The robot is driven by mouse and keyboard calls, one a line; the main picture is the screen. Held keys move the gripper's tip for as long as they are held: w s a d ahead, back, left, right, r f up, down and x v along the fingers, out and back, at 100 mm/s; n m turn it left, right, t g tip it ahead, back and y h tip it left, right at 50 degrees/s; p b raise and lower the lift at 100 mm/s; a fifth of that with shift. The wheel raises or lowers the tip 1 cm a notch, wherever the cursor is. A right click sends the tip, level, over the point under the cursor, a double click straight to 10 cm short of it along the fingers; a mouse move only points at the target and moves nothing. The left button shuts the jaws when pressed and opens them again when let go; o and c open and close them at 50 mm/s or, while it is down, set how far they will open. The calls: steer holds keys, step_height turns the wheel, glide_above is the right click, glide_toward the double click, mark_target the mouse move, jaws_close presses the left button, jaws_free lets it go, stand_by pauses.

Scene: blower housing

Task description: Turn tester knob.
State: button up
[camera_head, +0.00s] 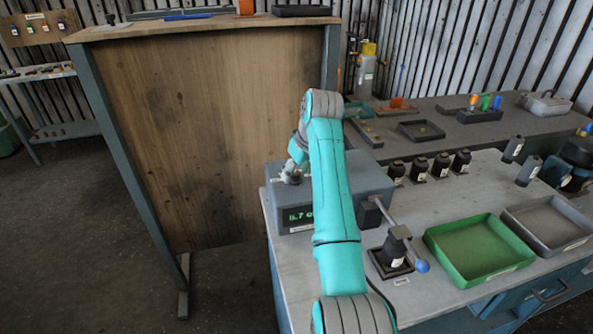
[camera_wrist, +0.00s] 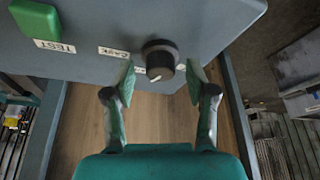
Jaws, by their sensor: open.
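The tester is a grey box (camera_head: 374,180) on the bench in the head view, with a lit green display (camera_head: 299,216); my arm crosses in front of it. In the wrist view its panel (camera_wrist: 210,35) fills the top. The black round knob (camera_wrist: 160,58) with a white pointer mark sits on the panel's lower edge in that view. My gripper (camera_wrist: 160,78) is open, with one fingertip on each side of the knob. Gaps show between fingertips and knob; no contact is visible. In the head view the knob and fingertips cannot be made out.
A green TEST button (camera_wrist: 36,18) is on the panel, left of the knob. A lever press with a blue ball (camera_head: 422,266) stands right of the tester. A green tray (camera_head: 458,274) and grey tray (camera_head: 584,249) lie farther right. A wooden panel (camera_head: 200,130) stands at left.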

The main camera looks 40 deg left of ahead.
jaws_close()
steer(key=shift+m, duration=0.4)
steer(key=m, duration=0.1)
steer(key=m+t, duration=0.1)
steer(key=m, duration=0.1)
steer(key=shift+s+a+m+h, duration=0.1)
steer(key=shift+s+m+h, duration=0.05)
steer(key=shift+m+h, duration=0.2)
steer(key=shift+m+t+h, duration=0.35)
steer(key=shift+m+h, duration=0.05)
steer(key=shift+m, duration=0.7)
steer(key=shift+m+t+h, duration=0.35)
steer(key=shift+m, duration=0.7)
